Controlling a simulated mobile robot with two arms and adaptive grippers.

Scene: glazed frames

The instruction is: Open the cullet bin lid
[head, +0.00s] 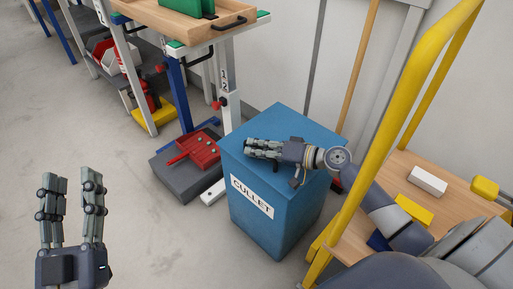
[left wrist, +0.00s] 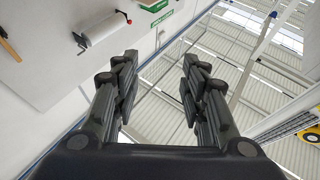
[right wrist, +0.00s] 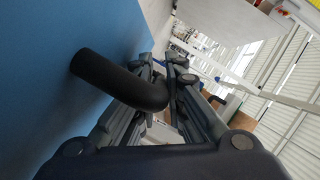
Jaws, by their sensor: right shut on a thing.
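The blue cullet bin (head: 262,225) stands on the floor right of centre in the head view, with a white CULLET label on its front. Its blue lid (head: 296,125) looks flat and closed on top; it also shows in the right wrist view (right wrist: 40,85). My right gripper (head: 250,149) lies over the lid. In the right wrist view it is shut on a black bent handle (right wrist: 110,80) that stands out from the blue surface. In the head view the handle is mostly hidden by the gripper. My left gripper (head: 75,183) is open and empty, raised at the lower left, away from the bin.
A yellow-railed cart (head: 345,240) with a wooden deck stands close on the bin's right. A workbench (head: 255,17) with a wooden tray is behind left. A red dustpan (head: 195,150) lies on a grey block beside the bin. The floor at left is clear.

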